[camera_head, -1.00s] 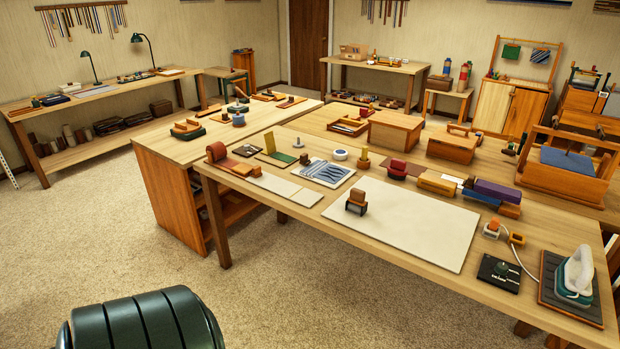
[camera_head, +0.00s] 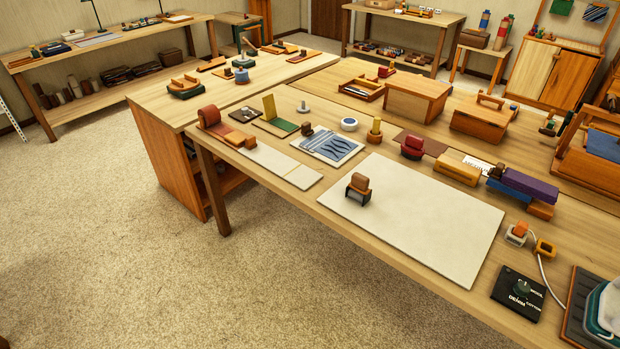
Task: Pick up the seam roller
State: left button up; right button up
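A small tool with a brown wooden top and a dark lower part (camera_head: 358,188) stands on the cream board (camera_head: 430,215) on the near table. It looks like the seam roller, but its roller cannot be made out clearly. It is near the board's left end, with clear board to its right. Neither of my grippers is in view, and nothing is touching the tool.
Carpet (camera_head: 200,290) in front of the table is clear.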

aim_at(358, 189)
jog(key=i+l+u, duration=0.15)
jog(key=i+l, duration=0.3)
jog(key=i+l+u, duration=0.15)
jog(key=i+l, duration=0.3)
jog(key=l, duration=0.2)
jog(key=z, duration=1.1)
jog(key=u, duration=1.1)
jog(key=z, duration=0.3)
jog(key=j+z, duration=0.35)
jog(key=i+j+z, duration=0.1)
jog(key=j+z, duration=0.6)
